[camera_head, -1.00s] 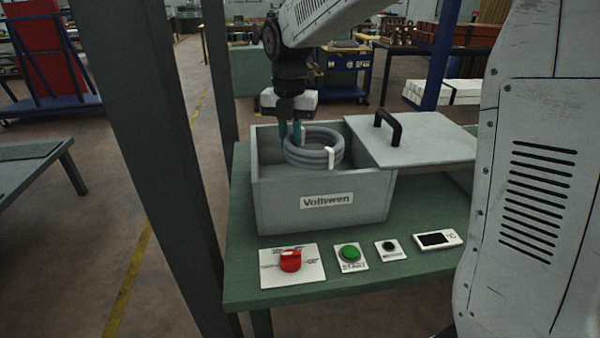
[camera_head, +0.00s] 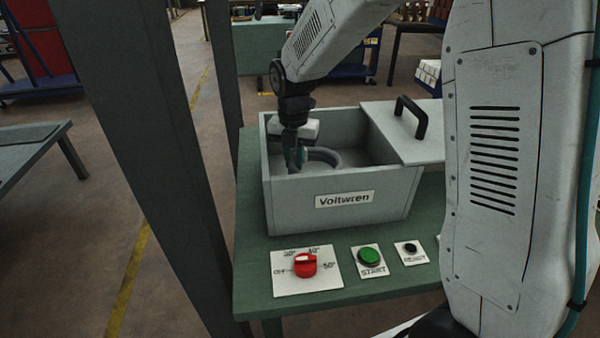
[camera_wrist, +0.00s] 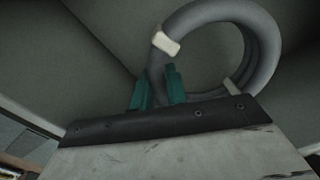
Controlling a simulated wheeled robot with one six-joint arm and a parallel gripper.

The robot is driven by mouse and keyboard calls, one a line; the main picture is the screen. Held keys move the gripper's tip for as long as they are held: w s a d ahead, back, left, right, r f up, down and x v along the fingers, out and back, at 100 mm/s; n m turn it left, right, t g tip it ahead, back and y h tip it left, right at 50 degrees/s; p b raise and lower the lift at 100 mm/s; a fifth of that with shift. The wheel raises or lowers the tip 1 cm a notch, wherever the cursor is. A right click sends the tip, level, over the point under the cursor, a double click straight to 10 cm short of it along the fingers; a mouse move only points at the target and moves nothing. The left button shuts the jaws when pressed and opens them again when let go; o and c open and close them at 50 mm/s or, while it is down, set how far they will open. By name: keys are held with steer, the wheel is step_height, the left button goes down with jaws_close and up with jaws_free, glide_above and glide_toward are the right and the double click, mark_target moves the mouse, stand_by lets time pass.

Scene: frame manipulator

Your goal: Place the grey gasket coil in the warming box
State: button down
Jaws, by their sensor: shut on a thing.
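The grey gasket coil (camera_head: 322,157) is inside the open left part of the warming box (camera_head: 337,200), low behind its front wall. My gripper (camera_head: 293,160) reaches down into the box, its fingers at the coil's left side. In the wrist view, my gripper's teal fingers (camera_wrist: 159,88) are shut on the near side of the coil (camera_wrist: 262,45), which has a pale tie around it. The box walls surround the coil there. I cannot tell whether the coil touches the box floor.
The lid (camera_head: 405,140) with a black handle covers the box's right part. A red knob (camera_head: 305,264), a green start button (camera_head: 369,257) and a small black button (camera_head: 409,248) lie in front on the green table (camera_head: 250,290). A grey post (camera_head: 150,150) stands left.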

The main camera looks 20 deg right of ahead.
steer(key=shift+f, duration=2.2)
steer(key=shift+f, duration=0.2)
steer(key=c, duration=1.4)
jaws_free()
steer(key=shift+r, duration=0.2)
